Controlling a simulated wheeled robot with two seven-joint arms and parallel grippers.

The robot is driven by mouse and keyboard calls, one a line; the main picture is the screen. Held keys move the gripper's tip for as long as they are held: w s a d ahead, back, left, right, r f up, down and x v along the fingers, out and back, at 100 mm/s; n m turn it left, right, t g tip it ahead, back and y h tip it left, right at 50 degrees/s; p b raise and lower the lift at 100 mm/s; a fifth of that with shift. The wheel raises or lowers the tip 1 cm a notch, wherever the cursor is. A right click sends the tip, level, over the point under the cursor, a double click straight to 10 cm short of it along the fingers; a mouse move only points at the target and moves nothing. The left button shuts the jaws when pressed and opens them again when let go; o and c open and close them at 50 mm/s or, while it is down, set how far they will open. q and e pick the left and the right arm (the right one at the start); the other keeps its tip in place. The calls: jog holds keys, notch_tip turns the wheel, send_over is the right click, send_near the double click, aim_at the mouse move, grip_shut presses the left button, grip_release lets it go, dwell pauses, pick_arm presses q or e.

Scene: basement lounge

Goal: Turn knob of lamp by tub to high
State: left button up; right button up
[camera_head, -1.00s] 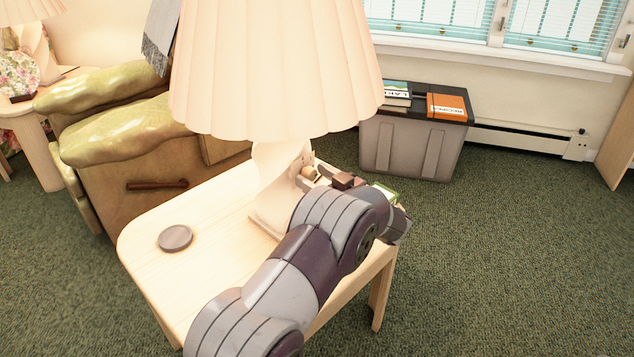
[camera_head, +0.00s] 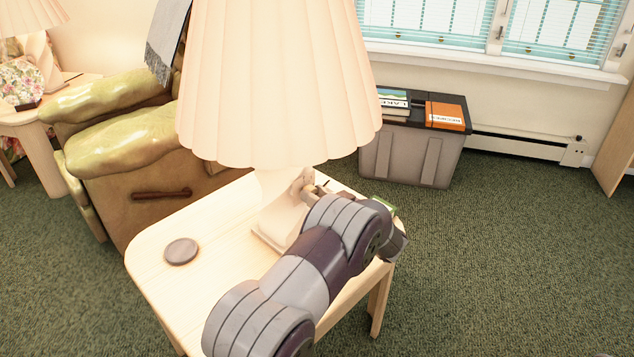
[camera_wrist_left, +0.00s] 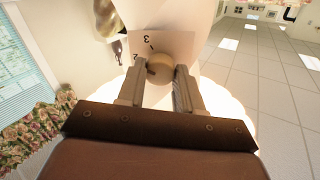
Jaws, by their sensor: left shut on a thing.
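The lamp (camera_head: 275,85) with a pleated cream shade stands on a light wooden side table (camera_head: 215,215), near a grey tub (camera_head: 412,155). Its round knob (camera_wrist_left: 159,67) shows in the left wrist view, on a panel marked with numbers, of which a 3 and a 2 can be read. My left gripper (camera_wrist_left: 159,75) has its fingers on either side of the knob and is shut on it. In the head view the left gripper (camera_head: 318,190) reaches the lamp base, mostly hidden behind my own arm. My right gripper is not in view.
A brown disc (camera_head: 181,251) lies on the left part of the table. A green armchair (camera_head: 130,150) stands behind it. Books (camera_head: 445,116) lie on the tub. The carpet (camera_head: 500,260) to the right is clear.

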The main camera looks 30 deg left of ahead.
pick_arm(q)
jog(key=m+p, duration=0.1)
jog(key=p, duration=0.1)
jog(key=m+p, duration=0.1)
jog(key=p, duration=0.1)
jog(key=m+p, duration=0.2)
jog(key=shift+r, duration=0.25)
jog(key=shift+f+m+p, duration=0.25)
jog(key=shift+m+p, duration=1.3)
jog(key=shift+m, duration=0.15)
jog(key=o, duration=1)
jog(key=shift+o, duration=0.2)
jog(key=shift+d, duration=0.15)
jog(key=p+v, duration=0.1)
jog(key=v, duration=1.1)
jog(key=shift+d, duration=0.25)
jog(key=shift+w+r, duration=0.1)
